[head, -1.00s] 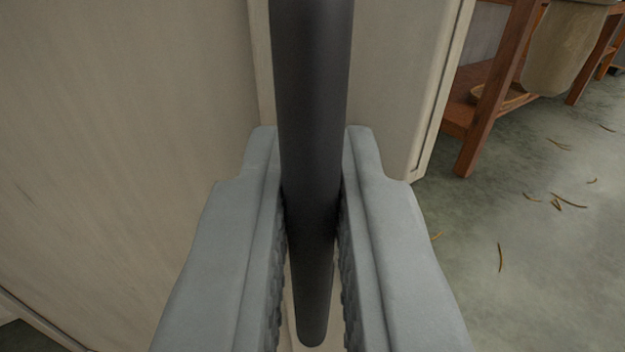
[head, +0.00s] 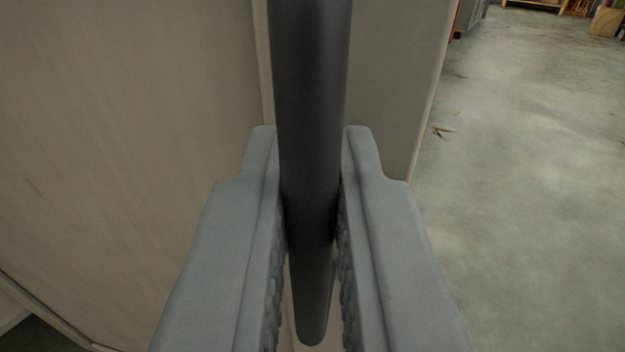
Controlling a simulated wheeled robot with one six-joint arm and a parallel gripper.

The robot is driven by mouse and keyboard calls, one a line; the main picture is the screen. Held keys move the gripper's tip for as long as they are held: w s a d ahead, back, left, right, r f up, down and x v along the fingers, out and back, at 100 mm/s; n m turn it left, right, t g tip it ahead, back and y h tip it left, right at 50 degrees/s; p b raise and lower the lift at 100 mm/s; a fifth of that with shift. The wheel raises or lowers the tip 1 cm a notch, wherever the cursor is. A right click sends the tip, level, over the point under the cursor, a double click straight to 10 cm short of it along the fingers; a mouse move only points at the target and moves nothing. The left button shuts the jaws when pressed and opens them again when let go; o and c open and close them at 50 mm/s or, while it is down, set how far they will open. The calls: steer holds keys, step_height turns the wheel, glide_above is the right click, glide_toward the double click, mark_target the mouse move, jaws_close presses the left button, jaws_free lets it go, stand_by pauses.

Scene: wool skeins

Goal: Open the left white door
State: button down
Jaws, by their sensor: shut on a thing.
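A dark grey bar handle (head: 311,90) runs down the middle of the view. My gripper (head: 311,215) is shut on it, one grey finger on each side. The handle's rounded lower end shows between the fingers. Behind it is the pale, off-white door (head: 130,130), filling the left of the view, with a vertical seam near the handle. A narrower pale panel (head: 395,80) continues right of the handle and ends at an upright edge. The top of the handle is out of view. I cannot tell from this view how far the door stands open.
Bare grey concrete floor (head: 530,180) lies open on the right, with a few dry scraps (head: 441,130) on it. A grey cabinet-like thing (head: 468,15) and a wooden box (head: 606,21) stand far off at the top right. A dark gap shows at the bottom left below the door's edge.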

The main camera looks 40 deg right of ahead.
steer(key=s+a+m+g+h, duration=0.1)
steer(key=s+a, duration=0.5)
steer(key=a, duration=0.5)
steer(key=shift+s+a+m+g+h, duration=0.3)
steer(key=shift+s+a+h, duration=0.05)
steer(key=shift+a+h, duration=0.05)
steer(key=c, duration=1.6)
jaws_free()
steer(key=shift+c, duration=0.2)
steer(key=v, duration=1.7)
steer(key=shift+a, duration=0.2)
steer(key=shift+s, duration=0.1)
